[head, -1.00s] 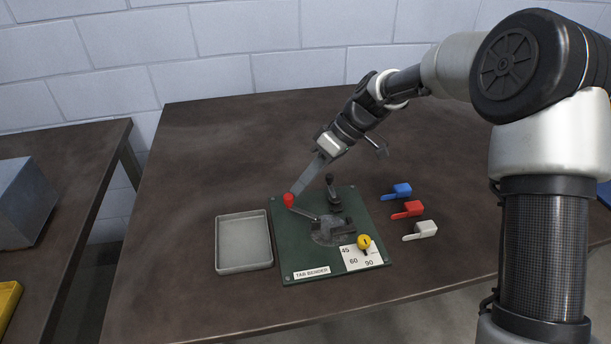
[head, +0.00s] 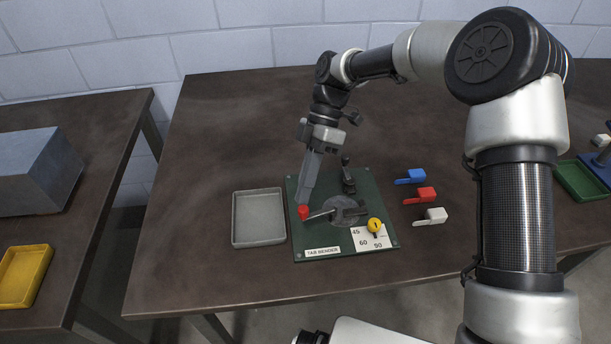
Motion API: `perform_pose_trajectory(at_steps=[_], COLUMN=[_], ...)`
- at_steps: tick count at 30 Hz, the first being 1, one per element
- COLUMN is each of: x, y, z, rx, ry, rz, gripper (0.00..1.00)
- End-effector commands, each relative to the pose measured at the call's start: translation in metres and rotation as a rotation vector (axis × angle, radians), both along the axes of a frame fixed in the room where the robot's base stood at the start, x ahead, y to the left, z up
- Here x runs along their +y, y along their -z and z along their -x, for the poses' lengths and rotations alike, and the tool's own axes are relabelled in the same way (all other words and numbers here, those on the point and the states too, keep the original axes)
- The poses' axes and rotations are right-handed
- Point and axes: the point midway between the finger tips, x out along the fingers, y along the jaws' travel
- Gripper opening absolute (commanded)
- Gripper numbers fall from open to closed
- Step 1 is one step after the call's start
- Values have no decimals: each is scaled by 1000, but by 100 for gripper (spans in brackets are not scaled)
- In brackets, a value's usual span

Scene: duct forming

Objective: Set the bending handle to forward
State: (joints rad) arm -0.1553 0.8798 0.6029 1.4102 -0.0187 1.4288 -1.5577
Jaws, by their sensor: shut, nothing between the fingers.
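The tab bender is a dark green board (head: 305,240) on the brown table, with a grey round plate near its middle. Its bending handle (head: 322,214) is a metal arm reaching left from that plate, ending in a red knob (head: 303,213) near the board's left edge. My gripper (head: 305,200) is shut and empty, pointing down just behind the red knob. Its fingertips appear to touch the knob's far side, but the exact contact is hidden. A black-knobbed clamp lever (head: 347,172) stands at the back of the board.
A yellow pointer knob (head: 375,226) sits by a 45/60/90 scale. A grey tray (head: 258,218) is left of the board. Blue (head: 411,176), red (head: 421,195) and white (head: 432,216) tabs lie to its right. The table behind is clear.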

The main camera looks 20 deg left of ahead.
Motion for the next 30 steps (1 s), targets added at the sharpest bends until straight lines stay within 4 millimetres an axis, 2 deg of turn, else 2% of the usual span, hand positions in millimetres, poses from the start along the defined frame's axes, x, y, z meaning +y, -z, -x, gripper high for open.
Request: perform_pose_trajectory(at_steps=[9,18,30], x=[-14,-32,-48], y=[-2,-2,-1], z=[23,38,47], rx=[2,0,1], ry=[-303,-567,-786], rz=[2,1,0], gripper=[0,0,0])
